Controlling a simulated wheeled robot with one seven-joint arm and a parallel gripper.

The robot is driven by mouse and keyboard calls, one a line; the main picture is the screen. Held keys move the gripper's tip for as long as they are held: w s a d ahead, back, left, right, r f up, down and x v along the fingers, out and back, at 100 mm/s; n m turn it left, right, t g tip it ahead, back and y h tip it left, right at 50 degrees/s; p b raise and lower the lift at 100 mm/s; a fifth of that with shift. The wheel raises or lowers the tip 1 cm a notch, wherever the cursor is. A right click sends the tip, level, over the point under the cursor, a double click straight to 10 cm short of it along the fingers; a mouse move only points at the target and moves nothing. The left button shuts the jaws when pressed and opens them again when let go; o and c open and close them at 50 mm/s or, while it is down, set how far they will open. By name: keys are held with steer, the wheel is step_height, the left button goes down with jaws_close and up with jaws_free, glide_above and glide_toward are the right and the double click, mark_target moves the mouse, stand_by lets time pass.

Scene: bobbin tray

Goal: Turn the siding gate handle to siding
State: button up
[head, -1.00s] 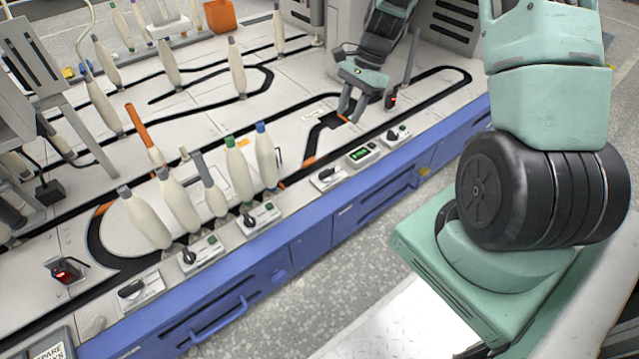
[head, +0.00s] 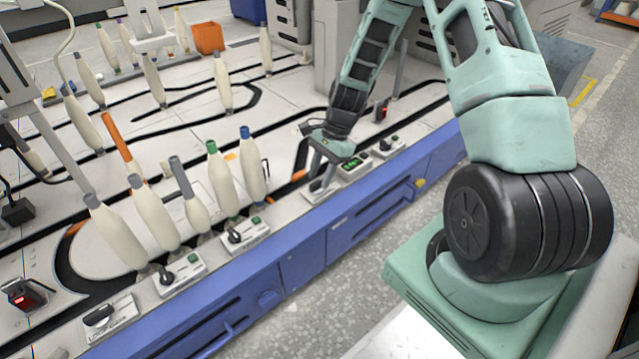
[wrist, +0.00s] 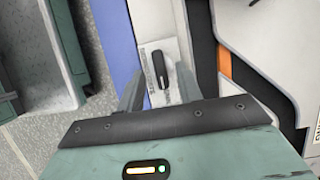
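The siding gate handle (wrist: 160,69) is a black knob on a pale, lettered plate (wrist: 157,48) at the blue bench edge. In the wrist view it lies nearly along the plate's long side. My gripper (wrist: 160,80) is open, with one finger on each side of the handle. Whether the fingers touch it I cannot tell. In the head view my gripper (head: 322,176) is low over this plate (head: 313,195), and its fingers hide most of the handle.
An orange track piece (wrist: 224,65) lies beside the plate. A small green-display box (head: 352,166) and another knob plate (head: 388,147) stand close on the right. Several upright bobbins (head: 222,180) stand to the left.

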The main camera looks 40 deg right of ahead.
steer(key=shift+a+f, duration=0.3)
steer(key=shift+f, duration=0.35)
jaws_close()
